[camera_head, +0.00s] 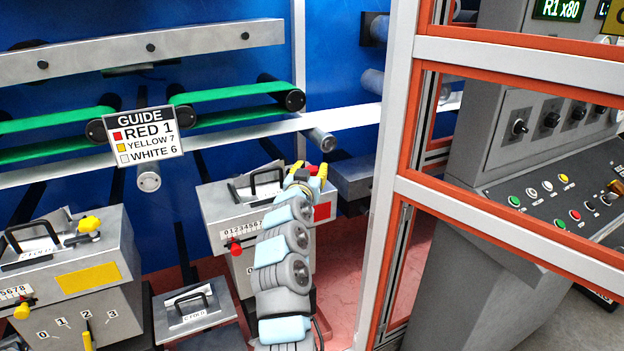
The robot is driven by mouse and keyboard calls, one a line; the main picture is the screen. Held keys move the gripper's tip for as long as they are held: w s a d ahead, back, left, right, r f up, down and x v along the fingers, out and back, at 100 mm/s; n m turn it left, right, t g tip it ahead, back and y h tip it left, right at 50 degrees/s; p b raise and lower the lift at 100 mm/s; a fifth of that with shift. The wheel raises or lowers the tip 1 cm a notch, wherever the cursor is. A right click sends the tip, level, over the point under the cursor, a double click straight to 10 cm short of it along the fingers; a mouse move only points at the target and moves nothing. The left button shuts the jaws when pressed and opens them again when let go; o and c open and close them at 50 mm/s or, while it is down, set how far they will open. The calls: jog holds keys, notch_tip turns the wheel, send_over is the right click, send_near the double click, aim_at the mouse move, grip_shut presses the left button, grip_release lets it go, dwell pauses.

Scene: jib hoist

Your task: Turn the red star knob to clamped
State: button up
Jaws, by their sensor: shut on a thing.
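The red star knob (312,169) is on top of the grey box with the red patch, in the middle of the head view. Only a small red part of it shows. My gripper (310,171) reaches it from the front, with yellow fingertips on either side of the red, and is shut on it. My wrist and arm hide part of the box and most of the knob. No clamped mark for the knob is readable.
The grey box (215,205) also has a black handle and a smaller red knob (235,246) on a number scale. A similar box with a yellow star knob (90,224) stands left. An orange-and-grey frame (400,150) rises close on the right, before a control panel.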

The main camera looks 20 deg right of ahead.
jog(key=shift+a+r+b, duration=0.1)
jog(key=shift+r+b, duration=0.05)
jog(key=shift+b, duration=0.25)
jog(key=o, duration=1.2)
jog(key=shift+s+a, duration=0.1)
jog(key=v, duration=1.2)
